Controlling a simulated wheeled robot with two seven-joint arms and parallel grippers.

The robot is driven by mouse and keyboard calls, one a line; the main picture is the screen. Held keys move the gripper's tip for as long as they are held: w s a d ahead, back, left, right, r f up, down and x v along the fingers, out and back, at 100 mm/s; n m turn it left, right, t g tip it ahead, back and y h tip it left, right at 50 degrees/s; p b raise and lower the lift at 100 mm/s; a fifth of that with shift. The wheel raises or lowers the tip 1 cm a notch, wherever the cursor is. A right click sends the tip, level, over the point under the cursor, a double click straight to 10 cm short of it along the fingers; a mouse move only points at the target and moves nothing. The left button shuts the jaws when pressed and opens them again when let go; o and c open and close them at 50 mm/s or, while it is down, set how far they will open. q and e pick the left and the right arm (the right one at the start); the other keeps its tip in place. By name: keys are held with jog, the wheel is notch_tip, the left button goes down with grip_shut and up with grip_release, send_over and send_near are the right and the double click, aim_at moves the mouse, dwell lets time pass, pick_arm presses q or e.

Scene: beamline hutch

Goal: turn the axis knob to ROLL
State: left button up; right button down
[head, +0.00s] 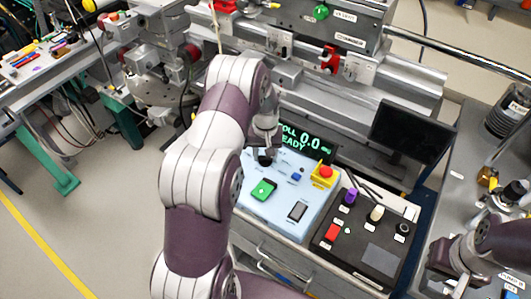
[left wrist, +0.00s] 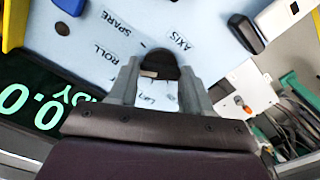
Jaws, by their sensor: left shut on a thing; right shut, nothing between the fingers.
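The axis knob (left wrist: 160,64) is a dark round knob on the pale blue panel (head: 245,197). It also shows in the head view (head: 265,160), partly under my left gripper (head: 264,150). In the left wrist view, my left gripper (left wrist: 158,84) is shut on the knob, with a finger on each side. A light mark on the knob lies on its left side, toward the ROLL label (left wrist: 104,53). SPARE and AXIS labels are also legible; another label between the fingers is partly hidden. The display (head: 305,143) shows "OLL", "0.0" and "EADY". My right gripper (head: 438,257) is shut and empty at the right.
A dark monitor (head: 410,132) stands behind.

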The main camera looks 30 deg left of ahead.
pick_arm(q)
jog(key=o, duration=1.1)
jog(key=shift+c, duration=0.2)
notch_tip(320, 180, up, 13)
jog(key=b, duration=0.1)
jog(key=shift+f, duration=0.15)
